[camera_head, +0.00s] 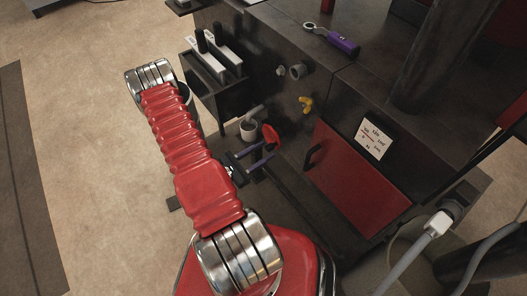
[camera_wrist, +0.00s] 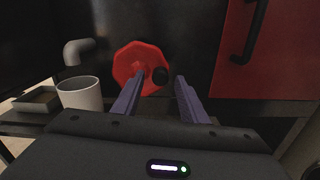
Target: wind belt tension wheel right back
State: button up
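The red wheel (camera_wrist: 134,68) is in the upper middle of the wrist view, on the dark front of the press. A black knob (camera_wrist: 160,76) sits at its right side. The wheel also shows in the head view (camera_head: 271,135), as a small red shape beyond my gripper. My gripper (camera_wrist: 157,92) has its two purple fingers apart with nothing held between them. The fingers point at the wheel, and the knob shows between the tips. I cannot tell whether a finger touches the wheel. In the head view my gripper (camera_head: 258,159) is just in front of the wheel.
A pale cup (camera_wrist: 80,94) stands left of the wheel under a grey pipe elbow (camera_wrist: 78,50). A red door (camera_head: 357,180) with a black handle is to the right. A purple-handled tool (camera_head: 332,38) lies on top.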

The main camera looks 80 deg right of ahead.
jog(key=shift+s+d, duration=0.25)
grip_shut()
dwell(0.4)
